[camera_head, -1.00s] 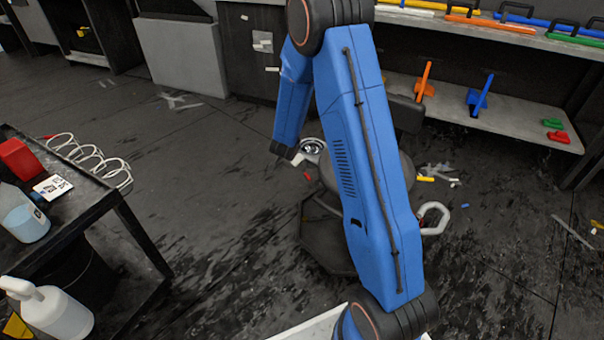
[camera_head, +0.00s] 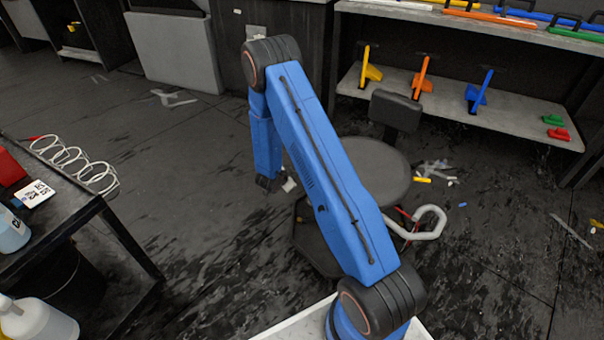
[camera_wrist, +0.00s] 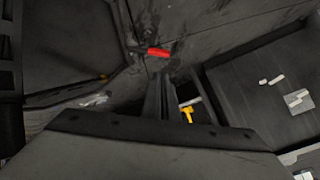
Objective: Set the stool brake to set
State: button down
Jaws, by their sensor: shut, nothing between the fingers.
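The stool (camera_head: 375,165) stands on the dark floor behind my blue arm in the head view. It has a round dark seat, a small backrest and a flat dark base (camera_head: 312,245), partly hidden by the arm. I cannot make out its brake for certain. A short red bar (camera_wrist: 158,52) shows in the wrist view beside the edge of a dark, straight-sided panel (camera_wrist: 70,45); it may be the brake lever. My gripper (camera_wrist: 158,95) is shut and empty, its dark fingers pointing toward the red bar, apart from it.
A white curved tube (camera_head: 430,222) lies right of the stool base. A black cart (camera_head: 100,215) with bottles and a coiled white cable stands at left. A shelf (camera_head: 510,118) with coloured tools is at the back right. Open floor lies between cart and stool.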

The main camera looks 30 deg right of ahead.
jog(key=shift+d+f, duration=0.2)
jog(key=shift+f, duration=0.05)
jog(key=x, duration=1)
jog(key=shift+s, duration=0.1)
dwell(0.3)
jog(key=shift+w+f+g, duration=0.25)
jog(key=shift+w+g, duration=0.1)
jog(key=shift+g, duration=0.05)
dwell(0.4)
notch_tip(320, 180, down, 6)
jog(key=w+n+g, duration=0.2)
jog(key=shift+w+a+g+h, duration=0.3)
jog(key=shift+w+a, duration=0.1)
dwell(0.7)
jog(key=shift+f, duration=0.15)
dwell(0.4)
